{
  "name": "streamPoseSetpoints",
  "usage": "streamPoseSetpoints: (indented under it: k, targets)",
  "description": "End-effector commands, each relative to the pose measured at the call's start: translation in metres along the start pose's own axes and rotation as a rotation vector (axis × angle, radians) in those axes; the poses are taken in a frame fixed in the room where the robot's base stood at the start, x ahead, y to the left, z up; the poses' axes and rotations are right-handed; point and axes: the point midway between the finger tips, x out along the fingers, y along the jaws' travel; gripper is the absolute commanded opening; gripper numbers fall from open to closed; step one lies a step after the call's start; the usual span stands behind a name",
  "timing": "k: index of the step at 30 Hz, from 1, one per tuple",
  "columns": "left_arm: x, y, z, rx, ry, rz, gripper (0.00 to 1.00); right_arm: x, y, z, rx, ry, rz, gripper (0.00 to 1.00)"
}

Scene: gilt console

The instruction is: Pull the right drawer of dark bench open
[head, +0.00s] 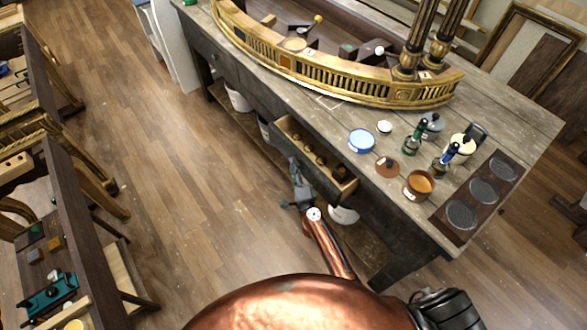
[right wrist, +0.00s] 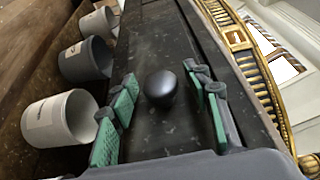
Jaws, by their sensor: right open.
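The dark bench (head: 530,135) stands across the right half of the head view. Its right drawer (head: 341,186) stands out from the bench front, with its inside and several small brown items showing. My right gripper (head: 297,180) is at the drawer's front face. In the right wrist view, the round black knob (right wrist: 160,88) on the dark drawer front sits between the green finger pads of my right gripper (right wrist: 163,84). The fingers are open, with a gap on both sides of the knob. My left gripper is not in view.
On the bench top are a gilt curved piece (head: 340,85), a blue bowl (head: 362,140), bottles, pots and a dark burner plate (head: 472,202). Buckets (right wrist: 60,118) stand on the shelf below. The wooden floor (head: 170,170) left of the bench is clear.

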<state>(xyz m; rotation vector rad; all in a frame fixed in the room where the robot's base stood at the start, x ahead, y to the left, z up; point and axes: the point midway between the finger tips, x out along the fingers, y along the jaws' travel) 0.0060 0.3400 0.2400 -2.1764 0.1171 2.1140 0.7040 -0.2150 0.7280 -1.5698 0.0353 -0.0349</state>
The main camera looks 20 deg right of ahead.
Motion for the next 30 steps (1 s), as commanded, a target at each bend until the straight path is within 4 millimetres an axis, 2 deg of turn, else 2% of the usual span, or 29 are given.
streamPoseSetpoints:
  k: [3,22,30]
  targets:
    - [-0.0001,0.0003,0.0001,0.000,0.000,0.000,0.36,-0.0001,-0.0002,0.0000,0.000,0.000,0.000,0.44]
    - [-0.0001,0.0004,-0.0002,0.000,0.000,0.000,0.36,-0.0004,0.0000,0.0001,-0.001,0.000,0.000,0.01]
    - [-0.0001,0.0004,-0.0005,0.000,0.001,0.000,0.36,-0.0005,0.0001,0.0002,-0.001,0.000,0.000,0.00]
